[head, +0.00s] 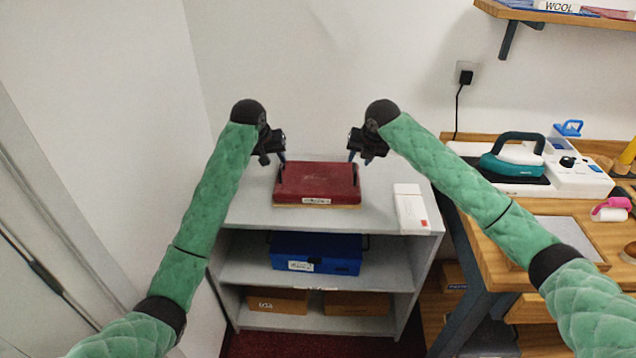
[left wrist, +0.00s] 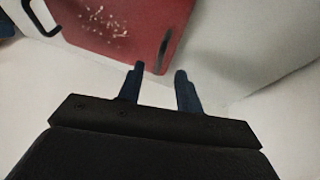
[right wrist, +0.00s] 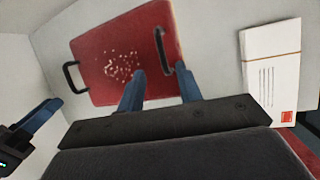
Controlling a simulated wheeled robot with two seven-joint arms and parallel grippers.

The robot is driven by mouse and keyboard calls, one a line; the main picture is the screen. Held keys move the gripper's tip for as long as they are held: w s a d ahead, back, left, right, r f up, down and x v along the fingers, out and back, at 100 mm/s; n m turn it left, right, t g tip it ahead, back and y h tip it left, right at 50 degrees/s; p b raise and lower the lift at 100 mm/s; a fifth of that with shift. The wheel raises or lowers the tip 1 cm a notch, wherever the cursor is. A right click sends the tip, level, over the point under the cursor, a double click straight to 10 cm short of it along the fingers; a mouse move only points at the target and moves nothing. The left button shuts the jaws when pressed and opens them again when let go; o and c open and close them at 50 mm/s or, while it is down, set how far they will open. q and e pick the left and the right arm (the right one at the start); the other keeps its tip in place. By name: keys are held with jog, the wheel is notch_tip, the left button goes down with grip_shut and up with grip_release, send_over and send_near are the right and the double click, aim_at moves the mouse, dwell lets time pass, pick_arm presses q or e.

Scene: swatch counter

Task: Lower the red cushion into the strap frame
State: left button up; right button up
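A flat red block (head: 316,180), which I take as the red cushion, lies on the grey shelf top with a pale label on its front and a tan edge below. Black handles stand at its two ends, and pale specks show on its top in the right wrist view (right wrist: 112,60). My left gripper (head: 273,158) is open and empty above its left end, near one handle (left wrist: 165,50). My right gripper (head: 360,157) is open and empty above its right end, near the other handle (right wrist: 160,48). I cannot make out a strap frame.
A white packet (head: 409,208) with a band lies right of the red block on the shelf top. A blue case (head: 316,254) and cardboard boxes (head: 277,300) fill the lower shelves. A wooden bench with a teal iron (head: 512,165) stands at right. Walls close in behind and left.

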aim_at(281, 167)
pick_arm(q)
jog(key=shift+w+r, duration=0.2)
pick_arm(e)
jog(key=shift+w+d+r, duration=0.1)
jog(key=shift+w+d, duration=0.15)
